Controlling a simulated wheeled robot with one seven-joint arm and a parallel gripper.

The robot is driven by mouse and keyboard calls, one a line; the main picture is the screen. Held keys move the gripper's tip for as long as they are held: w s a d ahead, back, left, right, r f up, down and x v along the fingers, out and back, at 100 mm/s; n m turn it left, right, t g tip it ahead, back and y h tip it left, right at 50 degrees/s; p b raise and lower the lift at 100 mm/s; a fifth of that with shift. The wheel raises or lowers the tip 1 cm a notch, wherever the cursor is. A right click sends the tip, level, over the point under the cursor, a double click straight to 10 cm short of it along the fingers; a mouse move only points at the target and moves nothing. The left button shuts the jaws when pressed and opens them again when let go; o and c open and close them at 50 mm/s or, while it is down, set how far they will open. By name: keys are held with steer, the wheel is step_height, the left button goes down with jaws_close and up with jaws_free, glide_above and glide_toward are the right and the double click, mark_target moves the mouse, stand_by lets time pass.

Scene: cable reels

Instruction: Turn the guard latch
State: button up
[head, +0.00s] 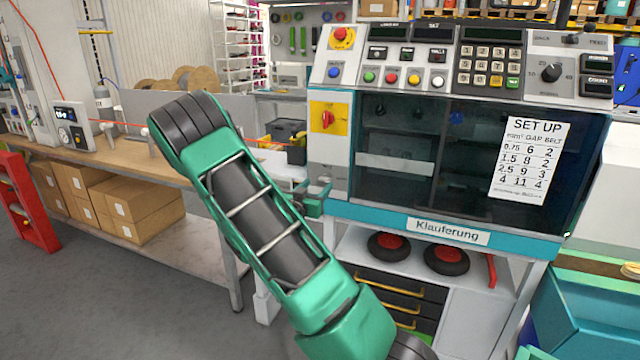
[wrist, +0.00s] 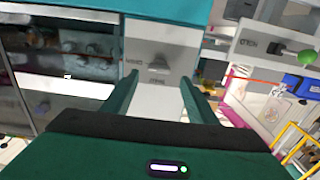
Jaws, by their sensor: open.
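The guard latch (wrist: 158,65) is a small grey handle on a pale grey panel, with small lettering beside and below it in the wrist view. My gripper (wrist: 159,88) is open, one green finger on each side of the latch in that picture. Nothing is between the fingertips, and I cannot tell how far they are from the panel. In the head view my gripper (head: 315,196) is at the lower left panel of the machine (head: 330,160), beside the dark guard window (head: 395,190).
A red rotary switch (head: 327,118) on a yellow plate sits higher on the same panel. A control desk with buttons (head: 405,79) tops the machine. A workbench (head: 130,160) stands left, with cardboard boxes (head: 135,208) below. Black wheels (head: 388,246) lie under the machine.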

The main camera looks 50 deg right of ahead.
mark_target(323, 180)
steer(key=shift+x, duration=2.65)
steer(key=shift+c, duration=0.7)
steer(key=c, duration=0.9)
